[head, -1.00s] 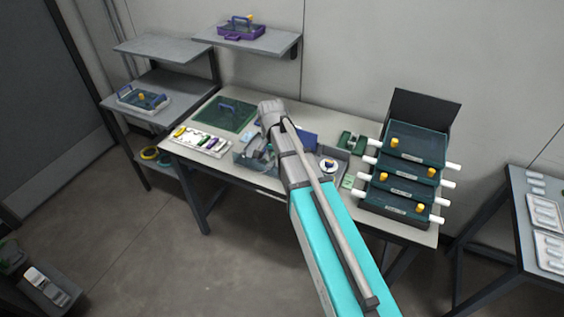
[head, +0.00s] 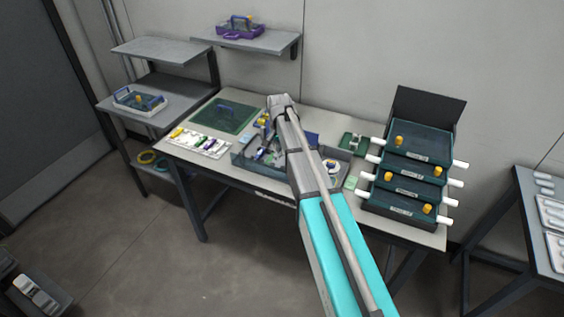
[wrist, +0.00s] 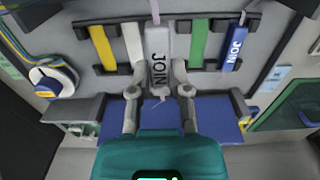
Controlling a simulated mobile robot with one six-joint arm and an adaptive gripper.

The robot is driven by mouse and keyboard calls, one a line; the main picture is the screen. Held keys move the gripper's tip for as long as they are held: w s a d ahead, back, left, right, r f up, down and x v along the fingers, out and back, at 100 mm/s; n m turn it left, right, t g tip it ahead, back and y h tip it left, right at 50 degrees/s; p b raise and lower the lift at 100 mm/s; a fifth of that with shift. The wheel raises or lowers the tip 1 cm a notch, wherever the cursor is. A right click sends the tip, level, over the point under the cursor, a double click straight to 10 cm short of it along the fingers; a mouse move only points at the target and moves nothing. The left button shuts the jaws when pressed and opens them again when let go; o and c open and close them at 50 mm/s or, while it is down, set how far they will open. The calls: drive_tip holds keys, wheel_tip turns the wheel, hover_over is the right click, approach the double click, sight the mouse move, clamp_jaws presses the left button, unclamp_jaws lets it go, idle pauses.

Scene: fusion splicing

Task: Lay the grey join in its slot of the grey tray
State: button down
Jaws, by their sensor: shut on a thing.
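The grey join (wrist: 157,43), a block lettered JOIN, is between the two fingers of my gripper (wrist: 159,72) in the wrist view. My gripper is shut on it. A yellow strip (wrist: 103,47) and a white strip (wrist: 134,44) lie left of the join; a green strip (wrist: 199,43) and a blue join (wrist: 235,48) lie right. I cannot tell whether the grey join touches its slot. In the head view my arm hides the gripper and part of the tray (head: 243,163).
A white rack of coloured pieces (head: 200,142) and a green mat (head: 228,116) lie to the left on the table. Stacked dark green drawers with yellow knobs (head: 410,180) stand at the right. A white reel (wrist: 52,80) is at the left in the wrist view.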

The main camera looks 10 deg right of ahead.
sight(281, 161)
drive_tip(key=shift+w+d+f+b, duration=0.25)
drive_tip(key=shift+w+f+b, duration=0.35)
drive_tip(key=shift+f, duration=0.15)
drive_tip(key=shift+w+d+f+b, duration=0.2)
drive_tip(key=shift+w+f+b, duration=0.3)
drive_tip(key=shift+f, duration=0.25)
drive_tip(key=shift+w, duration=0.1)
drive_tip(key=shift+w+d+f+b, duration=0.15)
drive_tip(key=shift+w+f+b, duration=0.2)
drive_tip(key=shift+f+b, duration=0.25)
wheel_tip(281, 161, down, 3)
drive_tip(key=b, duration=0.2)
drive_tip(key=shift+r+b, duration=0.1)
drive_tip(key=shift+b, duration=0.3)
drive_tip(key=c, duration=0.6)
unclamp_jaws()
wheel_tip(281, 161, up, 12)
drive_tip(key=p, duration=1.2)
